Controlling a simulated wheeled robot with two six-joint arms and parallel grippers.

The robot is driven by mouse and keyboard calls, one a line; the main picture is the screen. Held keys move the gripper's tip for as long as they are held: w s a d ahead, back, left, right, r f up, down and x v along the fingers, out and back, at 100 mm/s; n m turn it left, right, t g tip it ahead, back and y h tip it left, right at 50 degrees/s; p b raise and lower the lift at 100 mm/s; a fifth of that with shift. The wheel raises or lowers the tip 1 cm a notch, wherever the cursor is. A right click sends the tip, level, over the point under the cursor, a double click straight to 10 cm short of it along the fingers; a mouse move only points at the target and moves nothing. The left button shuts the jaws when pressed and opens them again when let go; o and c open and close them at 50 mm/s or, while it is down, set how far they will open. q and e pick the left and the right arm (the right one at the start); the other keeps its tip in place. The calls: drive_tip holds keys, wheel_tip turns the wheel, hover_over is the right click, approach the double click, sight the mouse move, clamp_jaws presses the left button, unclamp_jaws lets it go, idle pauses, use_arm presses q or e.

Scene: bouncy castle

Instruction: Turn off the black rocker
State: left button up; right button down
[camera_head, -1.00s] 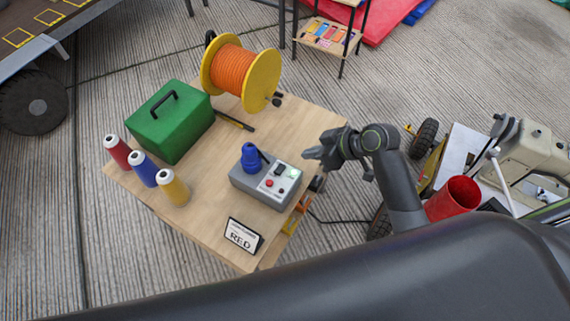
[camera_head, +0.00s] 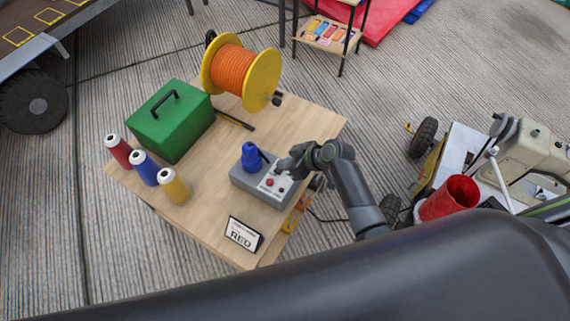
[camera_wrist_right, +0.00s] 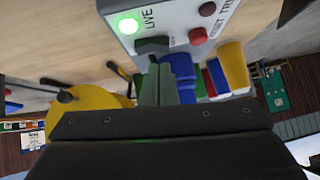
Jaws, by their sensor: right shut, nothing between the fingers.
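The grey control box (camera_head: 240,184) sits on the wooden table with a blue plug (camera_head: 251,157) on its left part and red buttons on its right part. In the right wrist view the black rocker (camera_wrist_right: 152,45) is beside a lit green lamp (camera_wrist_right: 128,26) marked LIVE. My right gripper (camera_head: 283,166) is shut and empty over the box, covering the rocker in the head view. In the right wrist view its fingertips (camera_wrist_right: 160,68) are right at the rocker; I cannot tell if they touch it. My left gripper is not in view.
A green case (camera_head: 170,130), an orange cable reel (camera_head: 232,68) and red, blue and yellow bottles (camera_head: 143,170) stand on the table (camera_head: 215,200). A sign reading RED (camera_head: 243,235) stands at the front edge. A red bucket (camera_head: 450,200) is to the right.

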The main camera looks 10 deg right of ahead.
drive_tip(key=shift+s+f, duration=0.1)
drive_tip(key=shift+f, duration=0.5)
drive_tip(key=shift+a, duration=0.1)
